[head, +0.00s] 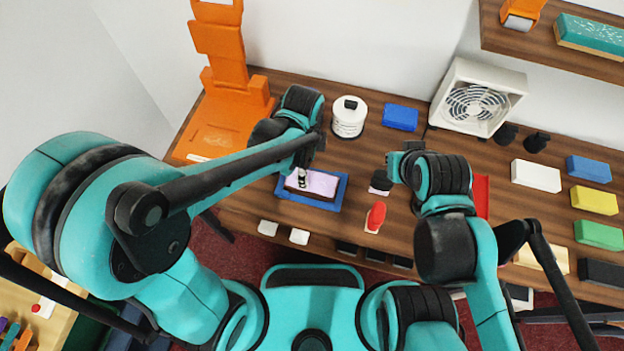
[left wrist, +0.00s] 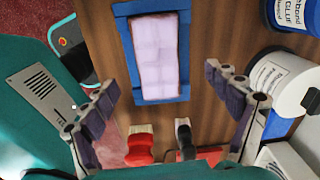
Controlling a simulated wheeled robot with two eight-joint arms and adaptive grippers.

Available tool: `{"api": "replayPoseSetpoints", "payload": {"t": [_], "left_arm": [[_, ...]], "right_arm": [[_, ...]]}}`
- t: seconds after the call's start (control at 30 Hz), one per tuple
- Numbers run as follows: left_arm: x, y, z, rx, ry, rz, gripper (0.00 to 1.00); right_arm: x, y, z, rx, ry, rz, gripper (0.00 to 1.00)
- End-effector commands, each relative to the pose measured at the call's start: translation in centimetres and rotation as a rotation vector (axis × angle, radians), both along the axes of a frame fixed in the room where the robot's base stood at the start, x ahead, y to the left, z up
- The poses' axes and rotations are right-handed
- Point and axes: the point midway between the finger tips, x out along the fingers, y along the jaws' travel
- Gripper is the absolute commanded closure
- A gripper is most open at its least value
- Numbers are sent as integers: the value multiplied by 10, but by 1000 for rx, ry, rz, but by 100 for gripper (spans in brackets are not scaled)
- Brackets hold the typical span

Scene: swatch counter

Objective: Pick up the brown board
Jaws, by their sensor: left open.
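A flat board (head: 318,183) with a pale lilac top and a dark brown edge lies in a blue tray (head: 341,190) on the wooden counter. In the left wrist view the board (left wrist: 160,55) shows lilac with faint squares and a thin brown rim, inside the blue tray (left wrist: 122,38). My left gripper (head: 303,178) is above the board, partly covering it in the head view. Its fingers (left wrist: 160,82) are spread apart with nothing between them. My right gripper (head: 394,166) is over the counter right of the tray; its fingers are too unclear to judge.
A white canister (head: 348,118) and a blue block (head: 400,117) stand behind the tray. A red-topped item (head: 375,217) and a black-topped item (head: 381,182) stand to its right. An orange stand (head: 225,110) is at the left, a fan (head: 478,97) at the back right.

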Motion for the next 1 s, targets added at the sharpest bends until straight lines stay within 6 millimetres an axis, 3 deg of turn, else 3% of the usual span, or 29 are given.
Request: {"api": "replayPoseSetpoints", "payload": {"t": [0.2,0.7,1.0], "left_arm": [[-2,-12,-19,18,36,-121,12],[-4,-13,-85,17,34,-118,12],[-4,-13,-89,17,34,-117,12]], "right_arm": [[0,0,-1,0,0,0,100],[0,0,-29,0,0,0,100],[0,0,-28,0,0,0,100]]}}
